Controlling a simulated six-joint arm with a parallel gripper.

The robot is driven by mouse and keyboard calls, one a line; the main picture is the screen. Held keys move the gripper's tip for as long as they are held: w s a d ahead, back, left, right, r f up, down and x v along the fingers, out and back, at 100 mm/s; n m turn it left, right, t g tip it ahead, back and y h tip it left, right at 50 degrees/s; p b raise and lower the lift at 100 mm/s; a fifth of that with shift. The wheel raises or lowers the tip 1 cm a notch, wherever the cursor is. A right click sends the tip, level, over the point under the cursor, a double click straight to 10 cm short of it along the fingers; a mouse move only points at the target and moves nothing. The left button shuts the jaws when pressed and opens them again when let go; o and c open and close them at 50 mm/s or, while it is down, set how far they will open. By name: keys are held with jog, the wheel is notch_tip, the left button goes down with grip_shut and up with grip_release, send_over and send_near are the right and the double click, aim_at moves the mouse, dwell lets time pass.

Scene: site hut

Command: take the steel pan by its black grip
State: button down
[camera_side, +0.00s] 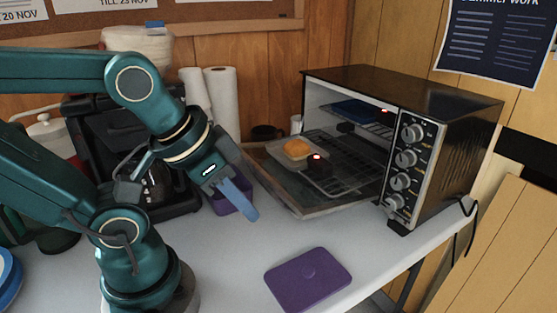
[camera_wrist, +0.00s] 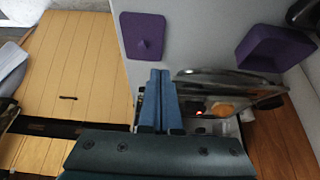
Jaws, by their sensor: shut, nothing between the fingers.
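A small pale metal pan (camera_side: 291,158) sits on the lower rack at the mouth of the open toaster oven. An orange piece of food (camera_side: 297,148) lies in it. A black block with a red glint, seemingly its black grip (camera_side: 318,168), stands at its right. In the wrist view the orange food (camera_wrist: 222,108) shows beyond the oven door, and the grip is not clear. My gripper (camera_side: 250,214) has blue fingers pressed together and empty, pointing down, left of the oven door and apart from the pan. The fingers (camera_wrist: 160,74) also show in the wrist view.
The oven's door (camera_side: 300,209) is folded down over the table. A blue pan (camera_side: 352,109) is on the upper rack. A purple box (camera_side: 232,199) stands behind my gripper; a purple lid (camera_side: 308,284) lies in front. Table between lid and door is clear.

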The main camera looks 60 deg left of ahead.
jog(key=c, duration=1.5)
grip_release()
jog(key=shift+c, duration=0.2)
jog(key=o, duration=1.5)
jog(key=shift+o, duration=0.2)
